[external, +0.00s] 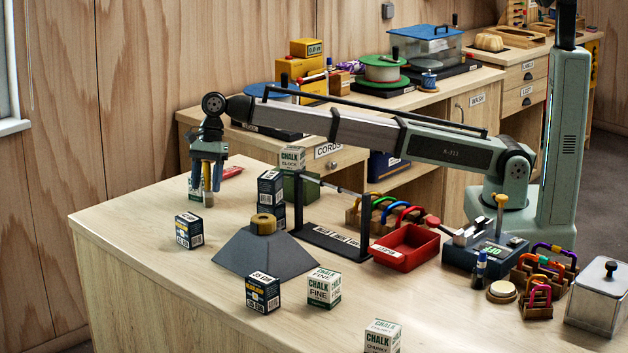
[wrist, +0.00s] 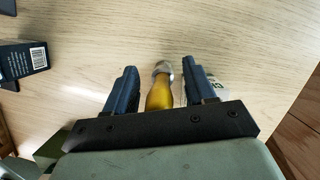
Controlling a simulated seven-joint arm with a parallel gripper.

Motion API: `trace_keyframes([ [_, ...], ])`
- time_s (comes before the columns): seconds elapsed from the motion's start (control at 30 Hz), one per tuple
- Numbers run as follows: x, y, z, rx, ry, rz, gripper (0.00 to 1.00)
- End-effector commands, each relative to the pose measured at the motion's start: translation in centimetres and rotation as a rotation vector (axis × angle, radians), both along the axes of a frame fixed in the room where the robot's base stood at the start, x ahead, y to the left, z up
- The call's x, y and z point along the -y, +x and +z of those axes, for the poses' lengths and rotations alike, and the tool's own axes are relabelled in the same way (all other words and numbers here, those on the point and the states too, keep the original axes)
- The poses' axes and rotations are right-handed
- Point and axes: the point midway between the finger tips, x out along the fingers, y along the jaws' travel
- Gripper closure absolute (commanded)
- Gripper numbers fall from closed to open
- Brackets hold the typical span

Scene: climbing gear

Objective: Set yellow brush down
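The yellow brush (wrist: 160,92) has a yellow handle and a pale grey, metallic-looking end. In the wrist view it lies between the two blue fingers of my gripper (wrist: 161,75). Bare wood shows between the brush and each finger, so the fingers look apart from it. In the external view my gripper (external: 208,168) points down over the far left part of the table. The brush (external: 208,184) shows there below and between the fingers, roughly upright, with its lower end at or very near the tabletop. The fingers partly hide it.
A small dark box (external: 189,230) stands in front of my gripper, and stacked boxes (external: 270,188) stand to the right. A red object (external: 231,172) lies behind. A grey sloped block (external: 262,250) sits farther forward. A pale green-marked item (wrist: 216,86) shows beside the right finger. The table's left corner is clear.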

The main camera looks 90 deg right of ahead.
Motion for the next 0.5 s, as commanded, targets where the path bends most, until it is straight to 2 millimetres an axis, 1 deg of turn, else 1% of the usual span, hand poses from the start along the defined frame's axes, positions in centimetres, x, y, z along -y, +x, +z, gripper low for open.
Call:
trace_keyframes([
  [0.03, 0.00, 0.00, 0.01, 0.000, 0.000, 0.000, 0.51],
  [0.07, 0.00, 0.00, 0.01, 0.000, 0.000, 0.000, 0.54],
  [0.5, 0.01, 0.00, 0.01, 0.000, 0.000, 0.000, 0.96],
])
